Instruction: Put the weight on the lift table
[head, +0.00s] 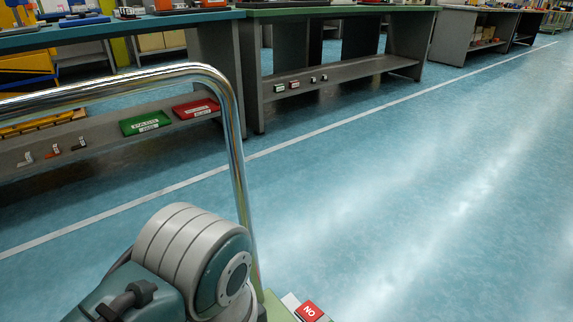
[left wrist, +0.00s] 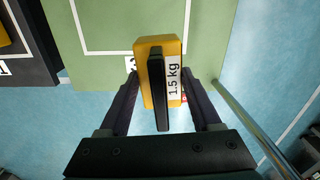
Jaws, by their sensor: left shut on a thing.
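The weight (left wrist: 145,60) is a yellow block with a black handle bar and a white "1.5 kg" label, seen in the left wrist view. My left gripper (left wrist: 160,88) is shut on it, with one dark finger on each side. Behind the weight is a green tabletop (left wrist: 100,70) with a white outline, which looks like the lift table; whether the weight touches it I cannot tell. The weight covers part of a mark at the outline's lower edge. In the head view only my arm shows at the bottom left. My right gripper is not in view.
A chrome rail (head: 237,160) rises beside my arm in the head view; it also runs diagonally at the right of the wrist view (left wrist: 250,118). A red "NO" sign (head: 309,311) is at the bottom. Workbenches stand behind. The blue floor (head: 400,200) at right is clear.

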